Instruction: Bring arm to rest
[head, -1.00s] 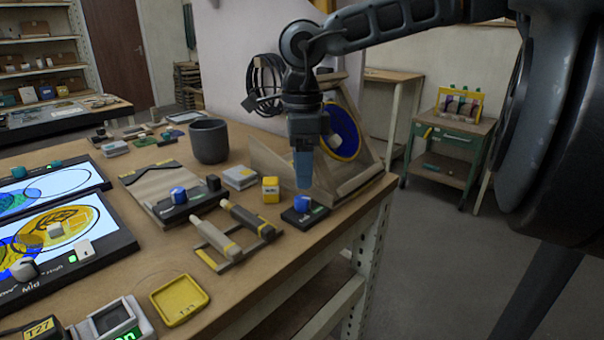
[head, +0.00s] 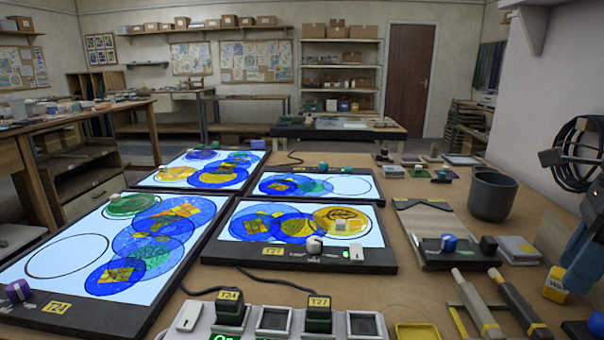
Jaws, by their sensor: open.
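My gripper (head: 580,262) shows only in part at the right edge of the head view. Its blue fingers point down over the right end of the workbench (head: 545,215). I see nothing held in it. It is open. A yellow block (head: 555,286) stands just behind or beside the fingertips; I cannot tell if they touch. A dark base with a blue knob (head: 596,323) lies below, cut by the frame edge. The rest of my arm is out of view.
Several light panels with painted glass discs (head: 115,250) fill the bench's left and middle. Charger-like docks (head: 275,322) line the front.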

